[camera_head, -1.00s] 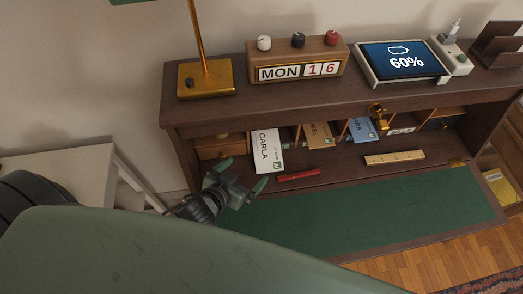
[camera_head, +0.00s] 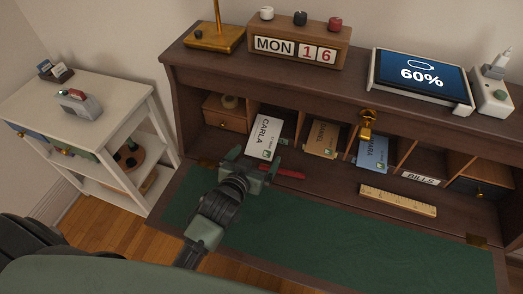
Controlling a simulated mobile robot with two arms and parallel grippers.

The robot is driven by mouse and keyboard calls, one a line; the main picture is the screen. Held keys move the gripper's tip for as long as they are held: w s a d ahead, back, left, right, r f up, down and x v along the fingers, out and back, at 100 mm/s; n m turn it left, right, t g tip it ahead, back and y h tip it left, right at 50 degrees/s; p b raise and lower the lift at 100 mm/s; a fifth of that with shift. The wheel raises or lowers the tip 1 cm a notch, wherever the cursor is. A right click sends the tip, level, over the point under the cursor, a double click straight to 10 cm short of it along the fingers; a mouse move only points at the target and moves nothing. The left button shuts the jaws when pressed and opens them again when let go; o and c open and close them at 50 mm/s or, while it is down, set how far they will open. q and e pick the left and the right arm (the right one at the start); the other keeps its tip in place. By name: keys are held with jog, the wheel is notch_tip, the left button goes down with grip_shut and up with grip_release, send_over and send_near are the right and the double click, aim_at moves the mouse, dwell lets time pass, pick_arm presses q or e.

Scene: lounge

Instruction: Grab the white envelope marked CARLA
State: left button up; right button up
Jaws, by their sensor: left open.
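The white envelope marked CARLA (camera_head: 265,137) stands tilted in a left pigeonhole of the desk (camera_head: 180,75), its lower end sticking out toward the front. My left gripper (camera_head: 253,163) is open just in front of that lower end, its fingers spread to either side. I cannot tell whether a finger touches the envelope. My right gripper is not in view.
A tan envelope (camera_head: 323,137) and a blue envelope (camera_head: 373,153) stand in the pigeonholes to the right. A red object (camera_head: 283,172) lies right beside my left gripper. A wooden ruler (camera_head: 398,201) lies farther right. The green writing surface (camera_head: 330,243) is clear in front.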

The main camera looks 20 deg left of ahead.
aim_at(263, 141)
pick_arm(q)
jog(key=shift+w+a+f, duration=0.1)
jog(key=shift+w+a, duration=0.05)
jog(key=shift+w+a+f, duration=0.1)
jog(key=shift+w, duration=0.2)
jog(key=x, duration=0.3)
jog(key=shift+w+a, duration=0.15)
jog(key=shift+a, duration=0.1)
jog(key=x, duration=0.3)
jog(key=shift+w+p, duration=0.2)
jog(key=shift+p, duration=0.1)
jog(key=shift+w, duration=0.25)
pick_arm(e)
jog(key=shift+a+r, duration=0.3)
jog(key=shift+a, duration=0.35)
pick_arm(q)
jog(key=c, duration=1.3)
jog(key=shift+s, duration=0.1)
